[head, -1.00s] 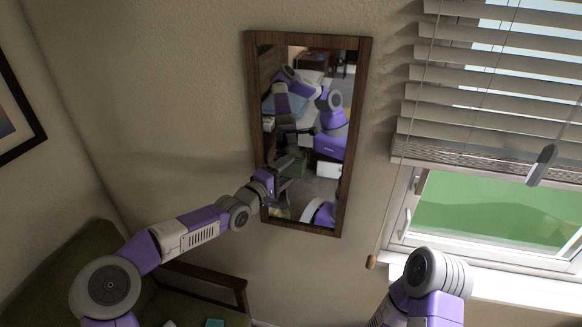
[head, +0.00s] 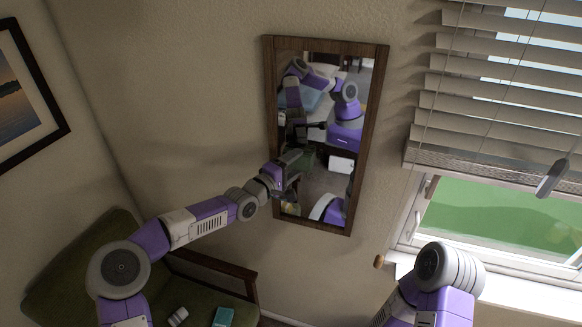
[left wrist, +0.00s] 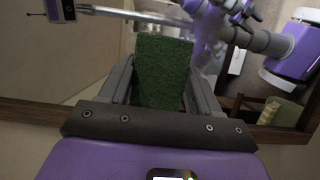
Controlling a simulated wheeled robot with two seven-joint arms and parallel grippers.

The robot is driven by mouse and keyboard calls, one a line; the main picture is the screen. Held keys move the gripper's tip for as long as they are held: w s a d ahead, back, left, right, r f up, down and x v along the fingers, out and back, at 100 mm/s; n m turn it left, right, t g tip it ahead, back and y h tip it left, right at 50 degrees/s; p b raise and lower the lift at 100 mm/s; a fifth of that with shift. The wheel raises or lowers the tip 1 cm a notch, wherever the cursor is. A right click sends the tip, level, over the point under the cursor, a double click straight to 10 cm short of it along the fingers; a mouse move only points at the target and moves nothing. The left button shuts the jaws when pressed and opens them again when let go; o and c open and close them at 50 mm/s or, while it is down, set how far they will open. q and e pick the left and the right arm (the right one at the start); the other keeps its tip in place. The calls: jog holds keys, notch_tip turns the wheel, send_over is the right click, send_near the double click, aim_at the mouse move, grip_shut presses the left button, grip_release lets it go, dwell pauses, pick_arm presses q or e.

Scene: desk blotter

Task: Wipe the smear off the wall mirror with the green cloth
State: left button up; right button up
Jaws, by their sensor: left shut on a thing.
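The wall mirror (head: 272,90) hangs in a brown wooden frame on the beige wall. Its glass shows my reflected arms. My left gripper (head: 292,168) is at the lower left part of the mirror, in front of the glass. In the left wrist view, my left gripper (left wrist: 160,92) is shut on the green cloth (left wrist: 162,65), a thick, upright, rough-textured block between its fingers. I cannot tell whether the cloth touches the glass. I cannot make out the smear in either view. My right gripper is outside the direct view; only part of my right arm shows.
A window with a pale blind (head: 490,115) and a sill (head: 520,300) is on the right. A blind cord with a knob (head: 379,261) hangs beside the mirror. A green chair (head: 80,270) stands lower left, with small items on it. A framed picture (head: 30,95) hangs at left.

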pick_arm(q)
jog(key=shift+s+d+f+b, duration=0.1)
jog(key=shift+s+d+b, duration=0.15)
jog(key=shift+d+b, duration=0.45)
jog(key=shift+s+d+b, duration=0.25)
jog(key=shift+d+b, duration=0.3)
jog(key=shift+d, duration=0.25)
jog(key=shift+s+d+f+b, duration=0.1)
jog(key=shift+s+d+b, duration=0.15)
jog(key=shift+d+b, duration=0.45)
jog(key=shift+s+d+b, duration=0.3)
jog(key=shift+d+b, duration=0.2)
jog(key=shift+d, duration=0.45)
jog(key=shift+s+d+b, duration=0.3)
jog(key=shift+d+b, duration=0.2)
jog(key=shift+d, duration=0.4)
jog(key=shift+s+d+r+b, duration=0.1)
jog(key=shift+s+d+b, duration=0.1)
jog(key=shift+d, duration=0.3)
jog(key=shift+s+d+b, duration=0.15)
jog(key=shift+d, duration=0.35)
jog(key=s+a+b, duration=0.2)
jog(key=s+b, duration=0.3)
jog(key=shift+s, duration=0.4)
